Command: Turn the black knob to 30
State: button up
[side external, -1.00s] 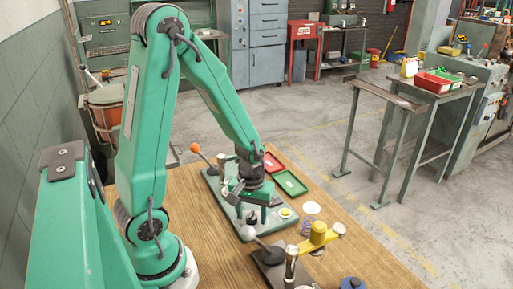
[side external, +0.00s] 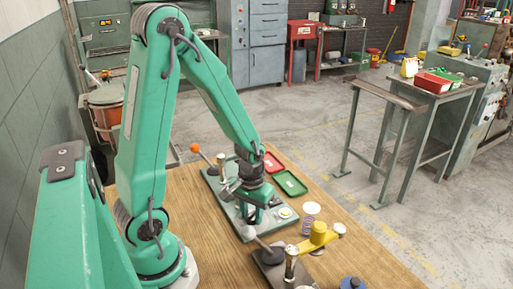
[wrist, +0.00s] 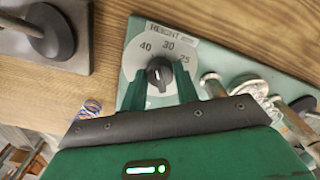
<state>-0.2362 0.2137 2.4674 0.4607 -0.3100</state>
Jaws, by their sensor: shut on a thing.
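The black knob (wrist: 159,75) sits in the middle of a pale round dial (wrist: 133,62) marked 40, 30 and 25 in the wrist view. The 30 is at the dial's top in that picture, with 40 to the left and 25 to the right. My gripper (wrist: 160,82) has its two green fingers shut on the knob, one on each side. A light line shows on the knob, but I cannot tell exactly which number it points to. In the side view my gripper (side external: 254,214) is low over the green plate (side external: 268,228) and hides the knob.
An orange-ball lever (side external: 195,148) stands behind my gripper. A grey-ball lever (side external: 248,232) and a yellow part (side external: 318,234) are in front. A red tray (side external: 272,163) and a green tray (side external: 290,183) lie behind right. A coil spring (side external: 308,226) stands to the right.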

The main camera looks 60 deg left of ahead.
aim_at(252, 213)
jog(key=m, duration=0.6)
dwell(0.4)
jog(key=o, duration=1)
jog(key=shift+c, duration=0.2)
jog(key=shift+r, duration=0.2)
jog(key=shift+r, duration=3.75)
